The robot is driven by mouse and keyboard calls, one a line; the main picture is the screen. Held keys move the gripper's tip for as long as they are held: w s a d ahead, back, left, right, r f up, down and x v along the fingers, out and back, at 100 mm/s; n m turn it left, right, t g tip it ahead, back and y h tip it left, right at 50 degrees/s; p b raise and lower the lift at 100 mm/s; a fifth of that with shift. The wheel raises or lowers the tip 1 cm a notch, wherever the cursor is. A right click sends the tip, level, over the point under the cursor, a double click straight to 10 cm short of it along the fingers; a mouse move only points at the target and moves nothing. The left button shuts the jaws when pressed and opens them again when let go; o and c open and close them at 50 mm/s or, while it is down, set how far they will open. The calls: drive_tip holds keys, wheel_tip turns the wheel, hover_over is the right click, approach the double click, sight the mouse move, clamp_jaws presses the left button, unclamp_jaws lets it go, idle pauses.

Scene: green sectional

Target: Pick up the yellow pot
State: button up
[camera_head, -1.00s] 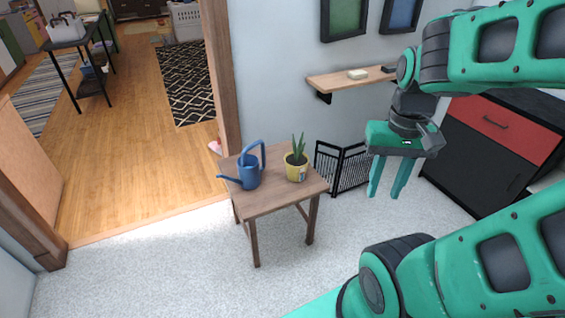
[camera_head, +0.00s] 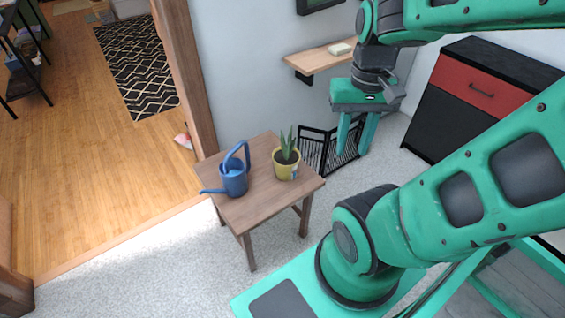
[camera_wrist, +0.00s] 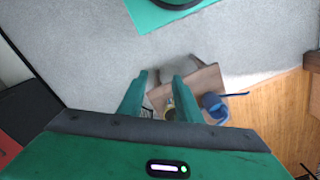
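The yellow pot (camera_head: 287,170), with a spiky green plant in it, stands upright on a small wooden table (camera_head: 245,212). It also shows in the wrist view, partly hidden behind a finger, as a bit of yellow (camera_wrist: 170,113). A blue watering can (camera_head: 234,180) stands to the left of the pot on the same table; the wrist view shows it too (camera_wrist: 214,106). My gripper (camera_head: 352,152) hangs in the air to the right of the table, fingers pointing down, apart from the pot. Its two fingers (camera_wrist: 158,80) are spread with nothing between them.
A wall shelf (camera_head: 320,61) with a small light object is behind my gripper. A black wire rack (camera_head: 318,150) stands by the wall behind the table. A black and red cabinet (camera_head: 470,100) is at the right. Carpet in front of the table is clear.

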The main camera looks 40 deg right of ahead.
drive_tip(key=shift+o, duration=0.9)
drive_tip(key=shift+s+d, duration=0.1)
drive_tip(key=w+d+f+m+g+y, duration=0.1)
drive_tip(key=w+d+f+m+y, duration=0.2)
drive_tip(key=w+f, duration=0.55)
drive_tip(key=m+t+y, duration=0.6)
drive_tip(key=m+t, duration=1)
drive_tip(key=m, duration=0.4)
approach(287, 151)
drive_tip(key=x, duration=0.7)
drive_tip(key=f+x, duration=0.1)
drive_tip(key=x, duration=0.2)
drive_tip(key=shift+w+d+f, duration=0.15)
drive_tip(key=shift+w+d, duration=0.05)
drive_tip(key=shift+w, duration=0.35)
clamp_jaws()
